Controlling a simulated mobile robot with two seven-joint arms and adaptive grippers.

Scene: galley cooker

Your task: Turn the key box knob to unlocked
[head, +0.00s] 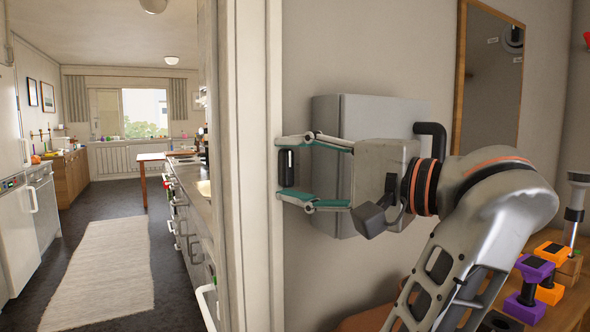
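The key box (330,108) is a grey metal box on the wall right of the door frame. A small black upright piece with a pale mark (287,162) shows between the fingertips, apart from both. I cannot tell whether it is the key box knob or a separate wall fitting, nor how deep it lies. The gripper body and arm hide much of the box front, and no other knob shows.
The door frame (257,230) stands close left of the fingertips. A wood-framed mirror (490,85) hangs at right. Purple (530,272) and orange dumbbells (552,250) stand on a wooden surface at lower right. The galley with a pale rug (105,270) lies open at left.

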